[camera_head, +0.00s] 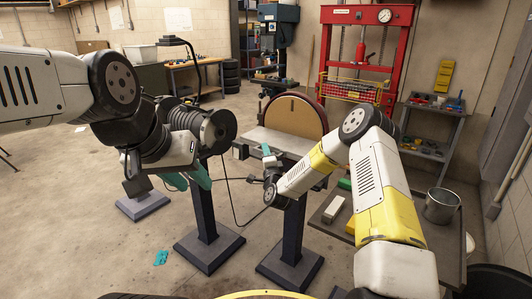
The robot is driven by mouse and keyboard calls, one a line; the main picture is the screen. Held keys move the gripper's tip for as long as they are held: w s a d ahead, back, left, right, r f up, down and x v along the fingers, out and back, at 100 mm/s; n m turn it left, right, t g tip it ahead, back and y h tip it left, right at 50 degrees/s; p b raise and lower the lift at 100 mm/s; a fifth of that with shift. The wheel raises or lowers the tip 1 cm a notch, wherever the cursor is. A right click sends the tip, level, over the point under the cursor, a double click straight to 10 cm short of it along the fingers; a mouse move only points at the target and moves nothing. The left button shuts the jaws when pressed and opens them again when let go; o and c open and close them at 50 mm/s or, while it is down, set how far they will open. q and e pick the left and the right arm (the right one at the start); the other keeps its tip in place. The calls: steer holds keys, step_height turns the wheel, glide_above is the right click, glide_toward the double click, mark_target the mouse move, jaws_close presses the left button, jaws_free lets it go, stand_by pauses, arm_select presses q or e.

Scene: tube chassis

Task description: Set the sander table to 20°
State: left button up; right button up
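The disc sander (293,112) stands on a dark pedestal right of centre, its tan disc facing me. The grey sander table (275,140) juts out in front of the disc. It looks roughly level, but I cannot read any angle scale. My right gripper (266,152) is at the table's front edge, with a teal finger showing against it. The arm hides part of the table's right side, and I cannot tell whether the fingers hold anything.
A grinder-like machine (215,130) on a pedestal stands beside my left gripper. A cart (325,215) with a metal bucket (441,206) is at the right. A red press (366,50) stands behind. A teal item (160,257) lies on the floor. The left floor is largely clear.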

jaws_close()
stand_by(1.3)
